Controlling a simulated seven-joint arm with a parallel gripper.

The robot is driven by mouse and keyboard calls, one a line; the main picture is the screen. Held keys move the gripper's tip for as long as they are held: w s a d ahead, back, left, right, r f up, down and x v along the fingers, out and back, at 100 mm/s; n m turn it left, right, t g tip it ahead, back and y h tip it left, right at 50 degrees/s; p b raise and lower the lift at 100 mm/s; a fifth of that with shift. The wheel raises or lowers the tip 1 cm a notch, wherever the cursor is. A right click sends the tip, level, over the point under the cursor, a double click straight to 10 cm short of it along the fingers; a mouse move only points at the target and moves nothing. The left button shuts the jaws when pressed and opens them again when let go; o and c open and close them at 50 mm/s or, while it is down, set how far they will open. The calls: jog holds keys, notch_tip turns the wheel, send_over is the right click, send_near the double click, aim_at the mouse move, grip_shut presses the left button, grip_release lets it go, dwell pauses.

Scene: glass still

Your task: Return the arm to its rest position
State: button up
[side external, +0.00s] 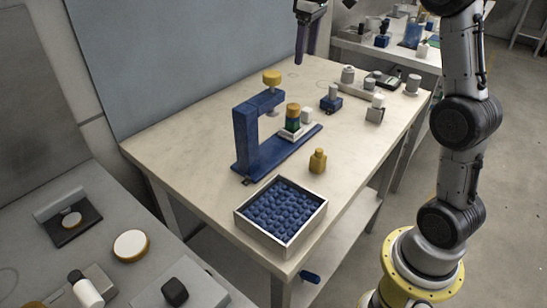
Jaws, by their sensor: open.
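My gripper (307,42) is at the top of the side external view, high above the back edge of the table. Its dark fingers point down, nothing shows between them, and it is open. Its upper part is cut off by the frame's top edge. My arm rises at the right from a yellow base, and part of it runs out of view above. The gripper is apart from everything on the table (190,140).
A blue press-like stand (247,138) with a yellow knob stands on the table. A small yellow bottle (318,161) and a tray (281,215) of blue pieces are nearer the front. Several small devices (347,75) stand at the back right. A grey side bench (150,275) is at lower left.

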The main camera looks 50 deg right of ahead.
jog(key=s+a+r+n+t, duration=0.1)
jog(key=s+a+r+t, duration=0.25)
jog(key=s+a, duration=0.9)
jog(key=s+a+f+m, duration=0.2)
jog(key=s+f, duration=0.9)
jog(key=s, duration=0.3)
jog(key=shift+a+f+t+y, duration=0.3)
jog(key=shift+a+f+t, duration=0.05)
jog(key=shift+a, duration=0.05)
